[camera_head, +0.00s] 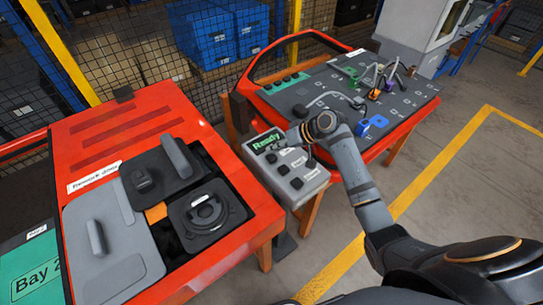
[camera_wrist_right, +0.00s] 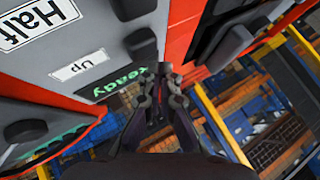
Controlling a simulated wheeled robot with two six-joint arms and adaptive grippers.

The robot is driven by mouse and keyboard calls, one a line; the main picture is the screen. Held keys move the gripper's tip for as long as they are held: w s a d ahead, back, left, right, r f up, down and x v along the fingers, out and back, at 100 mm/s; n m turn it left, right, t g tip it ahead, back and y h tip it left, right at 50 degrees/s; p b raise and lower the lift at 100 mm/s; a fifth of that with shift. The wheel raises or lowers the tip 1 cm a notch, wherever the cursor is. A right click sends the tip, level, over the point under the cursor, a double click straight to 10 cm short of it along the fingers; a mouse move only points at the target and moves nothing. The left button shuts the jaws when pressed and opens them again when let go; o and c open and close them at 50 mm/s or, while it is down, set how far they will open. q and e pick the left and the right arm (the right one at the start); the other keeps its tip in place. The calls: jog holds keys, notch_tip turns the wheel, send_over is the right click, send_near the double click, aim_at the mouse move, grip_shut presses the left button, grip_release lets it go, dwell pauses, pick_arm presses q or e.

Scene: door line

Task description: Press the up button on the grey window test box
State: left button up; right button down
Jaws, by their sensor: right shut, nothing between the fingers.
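The grey window test box (camera_head: 308,187) stands between the two red doors in the head view. Its screen (camera_head: 266,143) reads "Ready" in green, and several black buttons sit on its top. My right gripper (camera_head: 309,159) is over the box's right side. In the right wrist view my right gripper (camera_wrist_right: 161,72) is shut and empty, its tips close to a black button (camera_wrist_right: 140,42). The "Up" label (camera_wrist_right: 82,68) and "Half" label (camera_wrist_right: 40,22) show on the grey face. I cannot tell whether the tips touch the button. My left gripper is out of view.
A red door panel (camera_head: 85,135) with grey and black parts lies at left. Another red door (camera_head: 397,139) with a dark panel and coloured connectors is behind the box. Blue crates (camera_head: 207,35) stand behind mesh. Grey floor (camera_head: 460,190) at right is open.

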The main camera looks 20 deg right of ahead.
jog(key=shift+f, duration=0.15)
jog(key=shift+f, duration=0.25)
